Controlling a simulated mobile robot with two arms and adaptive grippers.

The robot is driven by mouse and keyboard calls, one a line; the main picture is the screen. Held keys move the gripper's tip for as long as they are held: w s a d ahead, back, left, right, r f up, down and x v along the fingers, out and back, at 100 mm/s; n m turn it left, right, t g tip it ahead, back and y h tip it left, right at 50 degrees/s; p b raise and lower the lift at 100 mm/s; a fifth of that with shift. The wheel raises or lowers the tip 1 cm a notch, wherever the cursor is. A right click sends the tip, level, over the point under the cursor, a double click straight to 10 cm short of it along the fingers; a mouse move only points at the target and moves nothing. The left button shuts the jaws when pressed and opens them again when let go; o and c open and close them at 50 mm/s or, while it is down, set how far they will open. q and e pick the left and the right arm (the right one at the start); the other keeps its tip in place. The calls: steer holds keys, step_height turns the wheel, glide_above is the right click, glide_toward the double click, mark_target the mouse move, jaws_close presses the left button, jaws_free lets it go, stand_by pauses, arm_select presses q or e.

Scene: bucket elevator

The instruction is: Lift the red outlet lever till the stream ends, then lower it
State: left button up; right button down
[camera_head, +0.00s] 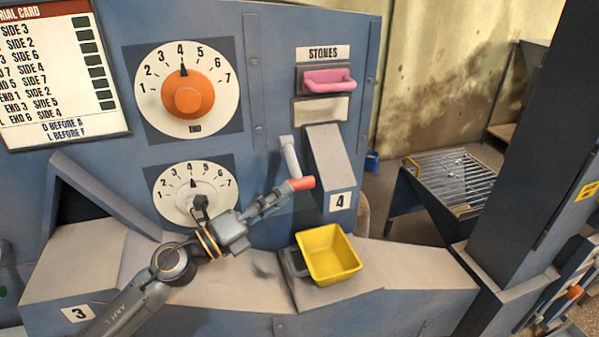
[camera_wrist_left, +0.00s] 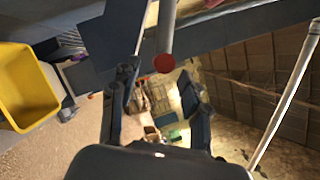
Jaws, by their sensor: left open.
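The outlet lever is a pale grey rod with a red grip (camera_head: 302,184), beside the grey chute (camera_head: 330,158) marked 4. My left gripper (camera_head: 285,192) is at the left side of the red grip, jaws open. In the left wrist view the red round end (camera_wrist_left: 164,63) shows between the open fingertips of my left gripper (camera_wrist_left: 158,74); I cannot tell if they touch it. A yellow bucket (camera_head: 331,255) stands below the chute on the grey ledge and also shows in the left wrist view (camera_wrist_left: 24,88). No stream is visible. My right gripper is not in view.
Above the chute is a pink handle (camera_head: 328,80) under a STONES sign. Two dials, the upper with an orange knob (camera_head: 188,94), are on the blue panel to the left. A wire grate (camera_head: 452,178) and a blue post (camera_head: 515,150) stand to the right.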

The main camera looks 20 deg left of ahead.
mark_target(295, 186)
arm_select(q)
steer(key=x, duration=0.2)
steer(key=p+x, duration=0.1)
steer(key=x, duration=0.1)
steer(key=shift+d+r+p, duration=0.1)
steer(key=shift+r+p, duration=0.15)
steer(key=shift+p, duration=0.05)
steer(key=shift+w+d, duration=0.3)
steer(key=shift+w, duration=0.15)
steer(key=c, duration=0.9)
jaws_close()
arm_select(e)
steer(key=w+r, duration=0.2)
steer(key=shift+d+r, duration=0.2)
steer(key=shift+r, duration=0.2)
